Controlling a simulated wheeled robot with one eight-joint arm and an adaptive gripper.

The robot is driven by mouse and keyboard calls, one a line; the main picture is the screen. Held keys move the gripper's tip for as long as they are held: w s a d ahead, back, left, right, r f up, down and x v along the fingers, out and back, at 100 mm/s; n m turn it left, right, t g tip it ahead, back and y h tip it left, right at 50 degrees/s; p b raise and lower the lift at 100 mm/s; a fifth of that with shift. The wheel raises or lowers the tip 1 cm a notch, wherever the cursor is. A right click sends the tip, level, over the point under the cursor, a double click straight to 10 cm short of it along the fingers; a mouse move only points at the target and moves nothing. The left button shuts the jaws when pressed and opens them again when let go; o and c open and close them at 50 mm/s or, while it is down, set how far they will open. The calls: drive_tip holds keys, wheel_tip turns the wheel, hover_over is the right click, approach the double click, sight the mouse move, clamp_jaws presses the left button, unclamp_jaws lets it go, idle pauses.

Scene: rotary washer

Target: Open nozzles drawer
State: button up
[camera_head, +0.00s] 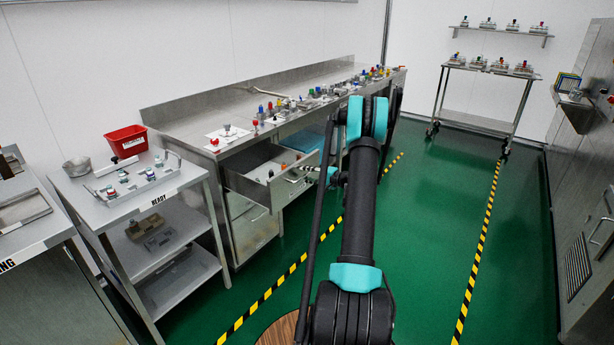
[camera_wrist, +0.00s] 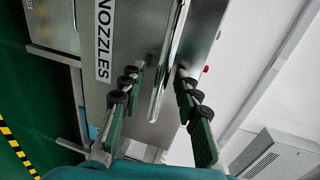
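The nozzles drawer shows in the wrist view as a grey metal front with a white "NOZZLES" label (camera_wrist: 104,40). Its long bar handle (camera_wrist: 166,62) runs between the fingers of my gripper (camera_wrist: 158,72). The fingers are spread, with a visible gap on each side of the bar; I see no grip on it. In the head view, a drawer (camera_head: 248,187) under the counter stands pulled out, with small items inside. My gripper (camera_head: 312,169) is at its front, partly hidden by my arm. The label cannot be read there.
The steel counter (camera_head: 190,128) holds many small coloured-knob parts. A cart marked "READY" (camera_head: 130,201) with a red bin (camera_head: 126,140) stands to the left. A wheeled table (camera_head: 490,72) is at the back. Green floor (camera_head: 440,200) with striped tape is clear to the right.

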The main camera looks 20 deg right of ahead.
drive_tip(key=v, duration=1.2)
drive_tip(key=s+a+r+n+g+h, duration=0.25)
drive_tip(key=s+a, duration=0.45)
drive_tip(key=a, duration=0.4)
drive_tip(key=s+a+r+n+g+h, duration=0.1)
drive_tip(key=s+a+r+n+g, duration=0.25)
drive_tip(key=s+a, duration=0.55)
drive_tip(key=s+a+f+n+g+h, duration=0.1)
drive_tip(key=s+a+n+h, duration=0.1)
drive_tip(key=s, duration=0.9)
drive_tip(key=s+a+f+n+g+h, duration=0.1)
drive_tip(key=s+f+n+h, duration=0.1)
drive_tip(key=s, duration=1)
drive_tip(key=shift+a+n+h, duration=0.35)
drive_tip(key=shift+n+h, duration=0.05)
drive_tip(key=shift+h, duration=0.45)
